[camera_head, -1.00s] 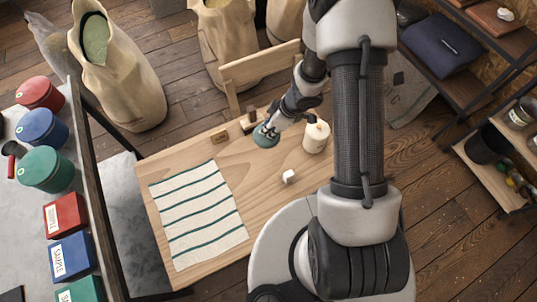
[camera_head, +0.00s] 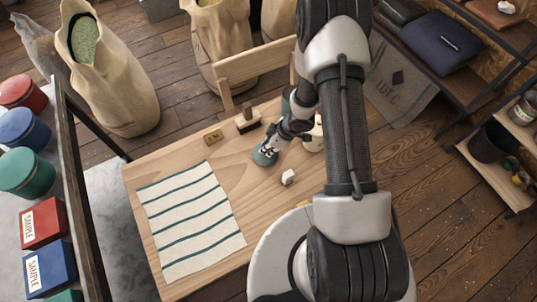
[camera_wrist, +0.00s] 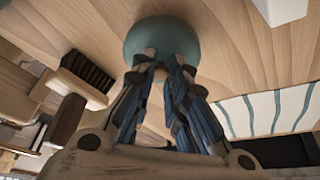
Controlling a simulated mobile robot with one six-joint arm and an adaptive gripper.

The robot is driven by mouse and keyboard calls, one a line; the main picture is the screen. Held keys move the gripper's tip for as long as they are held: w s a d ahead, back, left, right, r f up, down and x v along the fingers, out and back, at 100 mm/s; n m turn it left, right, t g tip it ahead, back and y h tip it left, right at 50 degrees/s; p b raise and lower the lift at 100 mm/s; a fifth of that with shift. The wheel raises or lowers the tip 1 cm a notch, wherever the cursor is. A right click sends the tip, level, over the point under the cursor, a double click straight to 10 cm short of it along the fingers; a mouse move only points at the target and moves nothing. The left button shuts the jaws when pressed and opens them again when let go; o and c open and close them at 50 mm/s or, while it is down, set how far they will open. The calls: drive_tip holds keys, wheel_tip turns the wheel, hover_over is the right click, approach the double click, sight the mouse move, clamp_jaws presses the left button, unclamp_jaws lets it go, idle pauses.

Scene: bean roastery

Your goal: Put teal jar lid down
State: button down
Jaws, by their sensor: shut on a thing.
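The teal jar lid (camera_head: 264,156) is a round dome, held over the bare wood of the table, right of the striped cloth. In the wrist view the lid (camera_wrist: 160,38) sits at the tips of my gripper (camera_wrist: 162,72), whose fingers are shut on its small pale knob. The head view shows my gripper (camera_head: 271,147) reaching down to the lid from the upper right. I cannot tell whether the lid's rim touches the table. A teal thing (camera_head: 286,100), perhaps the jar, is mostly hidden behind my arm.
The striped cloth (camera_head: 190,222) covers the table's left part. A small white block (camera_head: 288,177) lies right of the lid, and a cream jar (camera_head: 314,141) is partly behind my arm. A brush (camera_head: 247,121) and small wooden block (camera_head: 213,136) lie behind. Bare table (camera_head: 250,185) shows around the lid.

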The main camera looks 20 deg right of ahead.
sight(262, 160)
wheel_tip(262, 160, down, 4)
drive_tip(key=shift+f+b, duration=0.1)
drive_tip(key=shift+b, duration=0.75)
drive_tip(key=c, duration=1.6)
unclamp_jaws()
